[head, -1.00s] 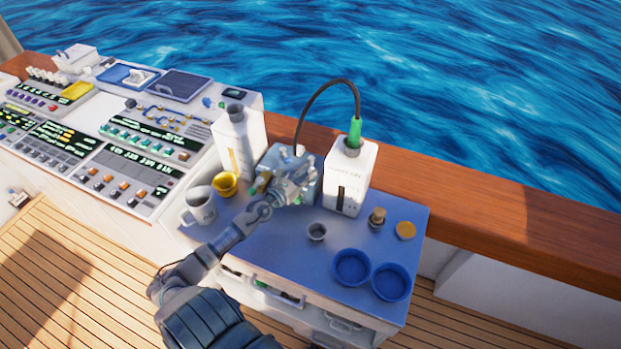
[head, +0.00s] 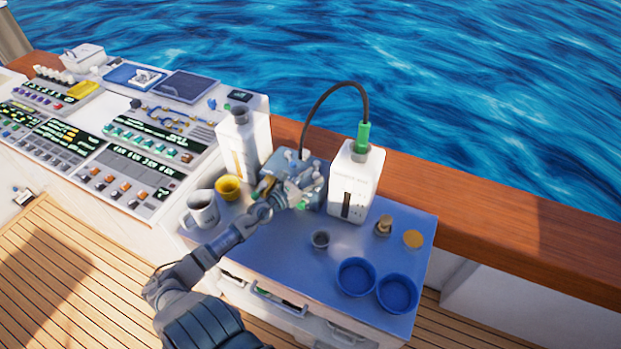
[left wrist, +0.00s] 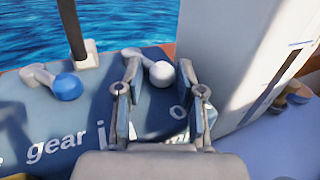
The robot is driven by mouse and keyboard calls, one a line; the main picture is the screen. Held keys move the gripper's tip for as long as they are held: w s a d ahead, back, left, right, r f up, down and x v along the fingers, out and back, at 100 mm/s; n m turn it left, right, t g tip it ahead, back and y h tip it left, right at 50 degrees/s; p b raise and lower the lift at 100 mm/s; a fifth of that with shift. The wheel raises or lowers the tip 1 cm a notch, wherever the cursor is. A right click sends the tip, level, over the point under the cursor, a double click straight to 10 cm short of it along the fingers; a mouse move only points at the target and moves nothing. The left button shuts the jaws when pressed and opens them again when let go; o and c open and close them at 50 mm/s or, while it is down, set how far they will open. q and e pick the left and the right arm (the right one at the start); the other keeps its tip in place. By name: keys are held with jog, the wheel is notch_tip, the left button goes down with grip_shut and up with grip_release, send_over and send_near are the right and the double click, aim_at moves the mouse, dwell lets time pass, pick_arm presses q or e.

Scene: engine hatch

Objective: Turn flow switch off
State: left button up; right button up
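A blue-grey box (head: 312,166) with small levers stands between two white canisters on the blue tabletop. My left gripper (head: 296,190) is at its near side. In the left wrist view my left gripper (left wrist: 158,72) has its two fingers apart, with a lever with a white ball knob (left wrist: 161,74) between them. I cannot tell whether either finger touches it. Another lever with a blue ball knob (left wrist: 67,87) lies to the left, by a black hose. The lettering "gear" and an "o" show on the box; other letters are partly hidden. No flow label is readable. My right gripper is out of view.
A white canister (head: 352,188) with a green nozzle stands right of the box, close to my gripper; another canister (head: 240,150) stands left. A mug (head: 203,210), a yellow cup (head: 228,187) and two blue bowls (head: 356,276) are on the tabletop (head: 290,250).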

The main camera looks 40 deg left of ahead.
pick_arm(q)
jog(key=s+a, duration=0.1)
jog(key=s, duration=1.1)
